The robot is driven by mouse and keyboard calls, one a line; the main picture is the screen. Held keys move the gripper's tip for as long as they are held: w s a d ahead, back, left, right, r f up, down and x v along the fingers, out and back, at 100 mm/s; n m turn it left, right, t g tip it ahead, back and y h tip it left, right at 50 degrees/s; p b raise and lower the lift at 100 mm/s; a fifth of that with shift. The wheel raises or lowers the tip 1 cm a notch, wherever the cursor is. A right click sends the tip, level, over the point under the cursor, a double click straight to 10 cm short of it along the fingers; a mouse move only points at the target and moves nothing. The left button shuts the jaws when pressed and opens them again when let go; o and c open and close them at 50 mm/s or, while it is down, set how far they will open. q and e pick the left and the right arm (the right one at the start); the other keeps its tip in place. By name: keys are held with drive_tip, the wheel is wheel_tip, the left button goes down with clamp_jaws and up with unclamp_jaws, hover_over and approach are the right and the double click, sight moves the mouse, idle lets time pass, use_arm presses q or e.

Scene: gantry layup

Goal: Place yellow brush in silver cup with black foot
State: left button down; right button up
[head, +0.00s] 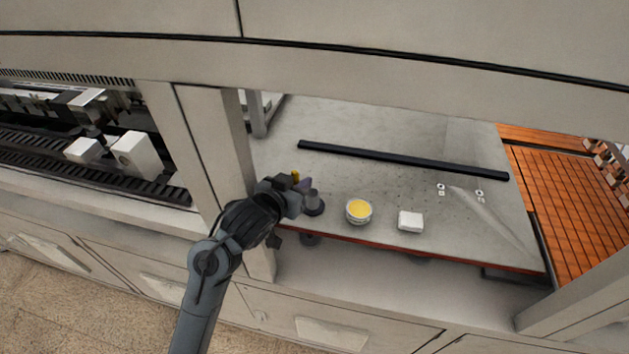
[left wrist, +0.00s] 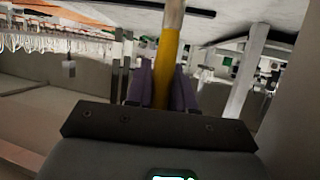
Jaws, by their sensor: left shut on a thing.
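My left gripper (head: 299,187) is shut on the yellow brush, just left of the silver cup. A small yellow part of the brush (head: 296,177) shows above the gripper in the head view. In the left wrist view, the yellow brush (left wrist: 167,62) stands between the two purple fingers (left wrist: 162,88), with a pale section at the top of the picture. The silver cup (head: 313,197) stands upright on its round black foot (head: 314,210) at the table's near left. The gripper partly overlaps the cup's left side; I cannot tell whether they touch. My right gripper is in neither view.
A round dish with yellow contents (head: 358,210) and a white block (head: 410,221) stand right of the cup. A long black bar (head: 400,159) lies across the grey table (head: 380,125). A beige post (head: 212,140) rises close behind my left arm.

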use_arm(q)
drive_tip(key=w+d+p, duration=0.1)
drive_tip(key=w+d, duration=0.3)
drive_tip(key=w, duration=0.3)
drive_tip(key=f, duration=0.2)
drive_tip(key=f+p, duration=0.1)
drive_tip(key=f, duration=0.4)
drive_tip(key=shift+w+a, duration=0.15)
drive_tip(key=shift+w, duration=0.15)
drive_tip(key=shift+f, duration=0.1)
drive_tip(key=c, duration=1)
unclamp_jaws()
